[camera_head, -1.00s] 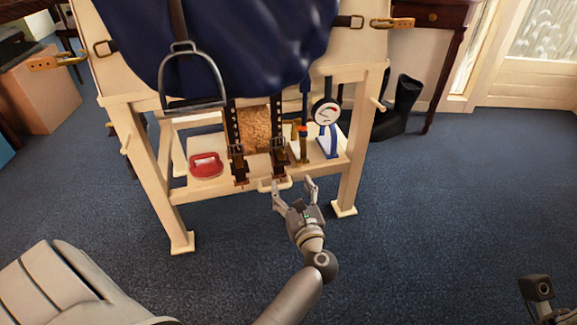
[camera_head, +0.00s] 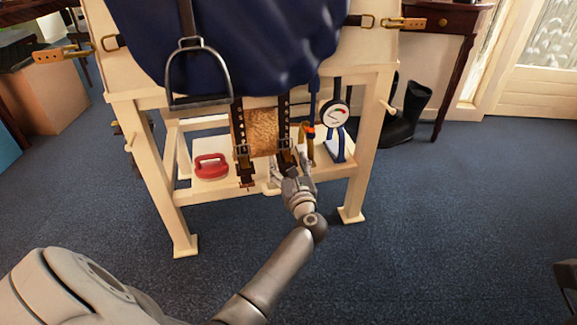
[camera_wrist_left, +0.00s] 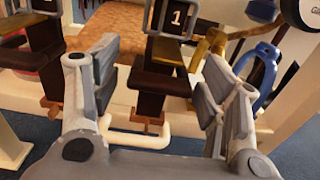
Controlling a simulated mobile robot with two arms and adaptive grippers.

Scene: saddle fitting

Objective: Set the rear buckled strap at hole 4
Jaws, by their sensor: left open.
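Two dark buckled straps with rows of holes hang below the blue draped cover: a left strap (camera_head: 239,125) and a right strap (camera_head: 284,115). I cannot tell which is the rear one. My left gripper (camera_head: 290,162) is open, just in front of the right strap's lower end. In the left wrist view, my open fingers (camera_wrist_left: 160,75) stand either side of the right strap's dark lower end (camera_wrist_left: 151,103), apart from it. The left strap (camera_wrist_left: 45,50) shows at upper left. The buckle pins and hole numbers are too small to read.
A cream wooden stand (camera_head: 180,205) carries the straps, with legs either side. On its shelf are a red-handled object (camera_head: 211,166) and a blue stand with a round dial (camera_head: 337,115). A metal stirrup (camera_head: 198,75) hangs at left. The blue floor in front is clear.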

